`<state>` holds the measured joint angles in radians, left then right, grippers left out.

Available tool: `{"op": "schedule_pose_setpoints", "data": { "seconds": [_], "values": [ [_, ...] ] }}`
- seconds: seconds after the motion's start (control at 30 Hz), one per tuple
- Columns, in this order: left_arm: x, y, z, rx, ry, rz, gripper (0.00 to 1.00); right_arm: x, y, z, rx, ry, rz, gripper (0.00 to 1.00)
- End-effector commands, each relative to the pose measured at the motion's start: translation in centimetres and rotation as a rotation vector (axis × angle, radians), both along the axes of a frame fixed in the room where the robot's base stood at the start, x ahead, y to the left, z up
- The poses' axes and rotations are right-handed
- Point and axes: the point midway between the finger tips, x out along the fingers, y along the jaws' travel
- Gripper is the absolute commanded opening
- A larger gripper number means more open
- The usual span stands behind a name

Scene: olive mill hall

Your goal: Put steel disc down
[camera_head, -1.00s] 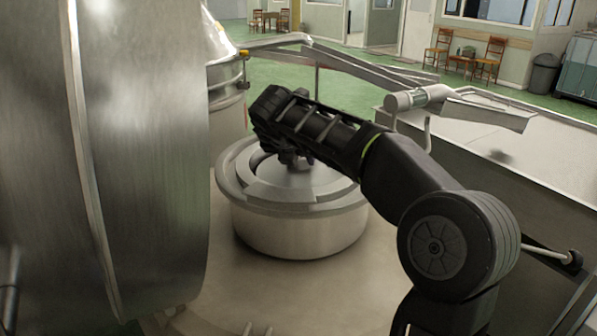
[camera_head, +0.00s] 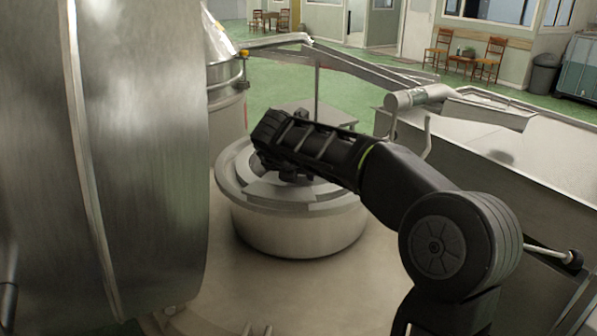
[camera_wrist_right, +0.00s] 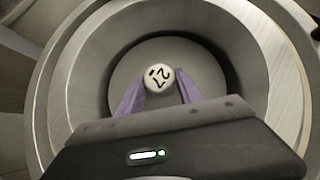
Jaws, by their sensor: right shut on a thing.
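The steel disc (camera_wrist_right: 209,88) is a round grey plate in the right wrist view, with a pale round knob (camera_wrist_right: 158,77) bearing dark marks. My right gripper (camera_wrist_right: 158,84) is shut on this knob, with purple fingertips on either side. The disc lies within the wide rim of a round steel basin (camera_wrist_right: 66,75). In the head view my right gripper (camera_head: 283,163) is low over the basin (camera_head: 300,235) and hides much of the disc. I cannot tell whether the disc rests on anything. My left gripper is not in view.
A large steel drum (camera_head: 150,150) fills the left side. A steel trough (camera_head: 490,160) with a pipe (camera_head: 420,97) runs along the right. A steel vessel (camera_head: 227,100) stands behind the basin. The pale surface (camera_head: 290,300) in front of the basin is mostly clear.

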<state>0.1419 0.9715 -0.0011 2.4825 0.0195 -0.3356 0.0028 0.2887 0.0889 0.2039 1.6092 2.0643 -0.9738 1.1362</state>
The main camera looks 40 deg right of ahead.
Motion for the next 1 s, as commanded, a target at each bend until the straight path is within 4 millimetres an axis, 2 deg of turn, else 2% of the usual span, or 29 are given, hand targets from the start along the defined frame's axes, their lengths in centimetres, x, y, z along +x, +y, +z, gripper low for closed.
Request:
{"op": "schedule_pose_setpoints", "data": {
  "seconds": [0.27, 0.3, 0.57, 0.83, 1.0],
  "values": [
    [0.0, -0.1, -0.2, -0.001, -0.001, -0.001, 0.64, 0.0, 0.0, -0.4, -0.001, -0.003, 0.001, 0.00],
    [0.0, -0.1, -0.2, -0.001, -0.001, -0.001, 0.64, 0.0, 0.0, -0.6, 0.000, 0.000, 0.001, 0.43],
    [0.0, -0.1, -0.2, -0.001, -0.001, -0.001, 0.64, 0.0, 0.0, -0.5, 0.000, 0.001, 0.001, 0.64],
    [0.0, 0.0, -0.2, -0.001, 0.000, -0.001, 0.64, 0.0, 0.0, -0.4, 0.000, 0.001, 0.001, 0.64],
    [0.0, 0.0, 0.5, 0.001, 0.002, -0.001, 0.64, 0.0, 0.0, 0.9, -0.001, -0.001, 0.000, 0.64]
  ]
}}
